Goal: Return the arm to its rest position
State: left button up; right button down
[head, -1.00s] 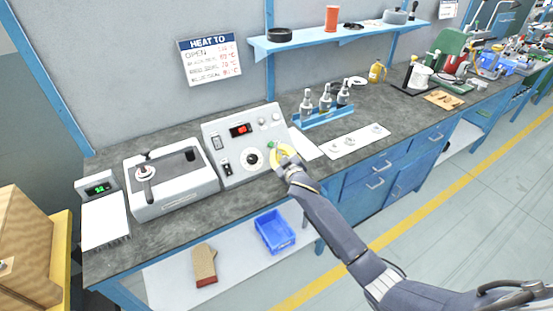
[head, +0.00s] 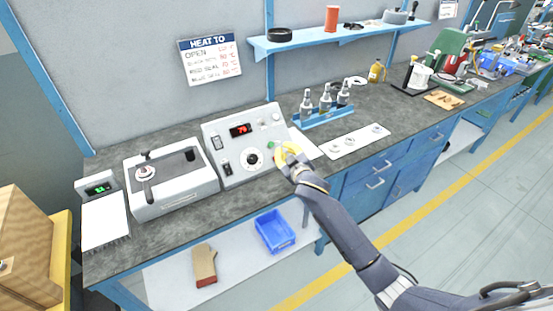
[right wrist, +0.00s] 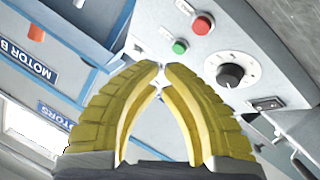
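My right gripper (head: 287,155), with yellow fingers, hangs in front of the right edge of a grey control box (head: 235,178). In the right wrist view its fingertips (right wrist: 160,68) come together with nothing visible between them, so it is shut and empty. Beyond the tips are a green button (right wrist: 180,46), a red button (right wrist: 202,24) and a black dial (right wrist: 231,74) on the box face. The tips look apart from the panel. My right arm reaches in from the lower right. My left gripper is out of view.
A white-grey machine (head: 172,190) and a scale (head: 104,220) stand left of the box. A bottle rack (head: 328,116) and a white strip with small parts (head: 342,148) lie to the right. A shelf (head: 345,37) hangs above. A blue bin (head: 275,232) sits below.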

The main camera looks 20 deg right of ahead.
dwell(0.6)
